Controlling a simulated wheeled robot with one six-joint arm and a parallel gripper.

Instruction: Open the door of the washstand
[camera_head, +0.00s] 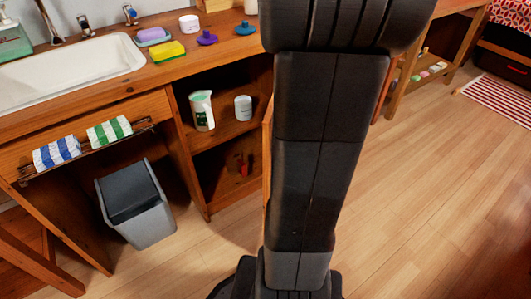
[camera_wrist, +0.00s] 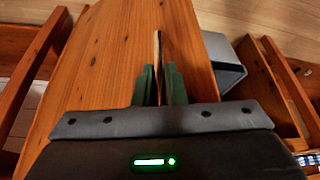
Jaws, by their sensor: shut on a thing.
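The wooden washstand (camera_head: 187,150) stands at the left in the head view, with a white basin in its top. Its right-hand compartment is open to view, with shelves inside. The door (camera_head: 267,140) stands swung out from that compartment; only a narrow strip shows beside my arm, which hides the rest. In the wrist view a broad wooden panel, seemingly the door (camera_wrist: 110,60), fills the middle. My gripper (camera_wrist: 160,75) is shut on a thin, pale-edged part of the door there. I cannot tell whether this part is a handle or an edge. The head view hides my gripper.
A grey bin (camera_head: 137,205) stands on the floor under the basin; it also shows in the wrist view (camera_wrist: 229,72). A jar (camera_head: 243,108) and a pouch (camera_head: 201,110) sit on the upper shelf. Wooden floor (camera_head: 420,200) lies clear at the right.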

